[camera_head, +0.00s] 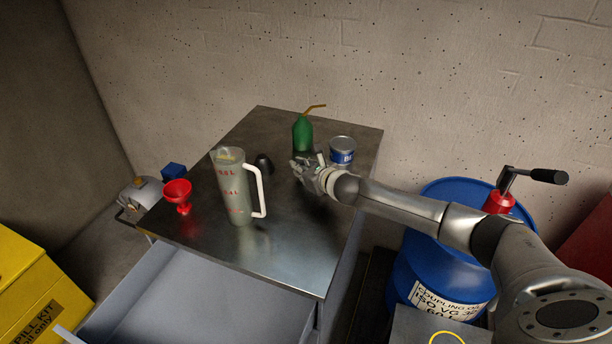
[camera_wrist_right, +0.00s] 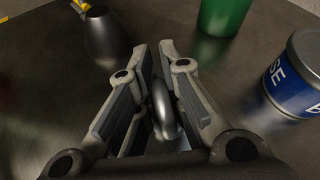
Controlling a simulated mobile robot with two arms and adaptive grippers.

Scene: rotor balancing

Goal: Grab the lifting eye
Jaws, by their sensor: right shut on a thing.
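In the right wrist view a shiny metal ring, the lifting eye (camera_wrist_right: 166,112), sits between the fingers of my right gripper (camera_wrist_right: 160,85). The gripper is shut on it, and the finger links hide part of the ring. In the head view my right gripper (camera_head: 301,171) is low over the metal table, in front of the green bottle and the can. The lifting eye cannot be made out in the head view. My left gripper is not in view.
On the table (camera_head: 285,235) stand a green oil bottle (camera_head: 302,135), a blue-white can (camera_head: 342,152), a dark rounded object (camera_head: 264,163), a measuring jug (camera_head: 236,195) and a red funnel (camera_head: 178,196). A drawer (camera_head: 190,290) is open in front. A blue drum (camera_head: 440,262) stands right.

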